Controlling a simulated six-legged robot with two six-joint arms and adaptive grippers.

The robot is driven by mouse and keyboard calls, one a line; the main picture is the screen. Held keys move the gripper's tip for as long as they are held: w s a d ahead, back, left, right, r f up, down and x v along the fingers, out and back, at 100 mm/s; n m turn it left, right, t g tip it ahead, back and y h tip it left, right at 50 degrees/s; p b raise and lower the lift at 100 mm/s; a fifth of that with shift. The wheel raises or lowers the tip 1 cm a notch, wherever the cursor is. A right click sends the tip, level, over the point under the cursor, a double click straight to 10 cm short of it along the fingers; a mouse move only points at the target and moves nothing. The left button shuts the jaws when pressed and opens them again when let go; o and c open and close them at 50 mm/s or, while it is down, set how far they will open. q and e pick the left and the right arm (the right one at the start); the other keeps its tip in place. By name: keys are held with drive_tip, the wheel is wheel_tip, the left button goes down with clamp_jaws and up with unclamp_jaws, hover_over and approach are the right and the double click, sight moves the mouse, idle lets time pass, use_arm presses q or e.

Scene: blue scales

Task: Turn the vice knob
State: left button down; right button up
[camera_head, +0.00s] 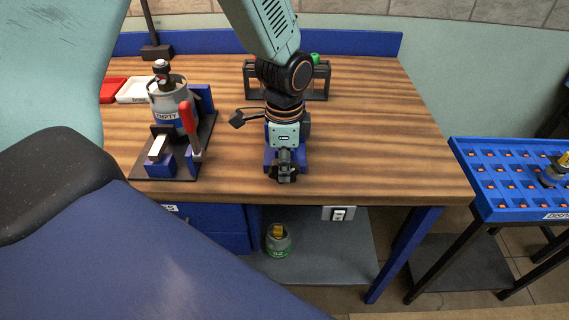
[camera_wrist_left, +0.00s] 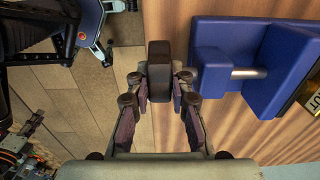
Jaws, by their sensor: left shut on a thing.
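The blue vice (camera_head: 270,155) sits at the front edge of the wooden table, mostly covered by my left arm in the head view. In the left wrist view the blue vice body (camera_wrist_left: 241,65) with a silver rod (camera_wrist_left: 247,73) is to the right of the fingers. The dark knob (camera_wrist_left: 159,56) is upright in that picture, between my left fingertips. My left gripper (camera_head: 286,172) points down at the table's front edge, and it is shut on the knob in the left wrist view (camera_wrist_left: 160,82). My right gripper is not in view.
A fixture with a can marked EMPTY (camera_head: 165,103) and a red lever (camera_head: 187,117) stands left of the vice. A black frame (camera_head: 319,82) is behind my arm. A blue rack (camera_head: 483,181) stands at the right. The table's right side is clear.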

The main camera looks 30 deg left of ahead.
use_arm(q)
drive_tip(key=shift+d+r+g+y+p, duration=0.15)
drive_tip(key=shift+g+y+p, duration=0.35)
drive_tip(key=shift+p, duration=0.55)
drive_tip(key=shift+w+g+y+p, duration=0.2)
drive_tip(key=shift+g+y+p, duration=0.1)
drive_tip(key=shift+y+p, duration=0.45)
drive_tip(key=c, duration=1.5)
unclamp_jaws()
drive_tip(key=shift+d, duration=0.1)
drive_tip(key=v, duration=1.1)
drive_tip(key=shift+d+r, duration=0.15)
drive_tip(key=shift+r, duration=0.2)
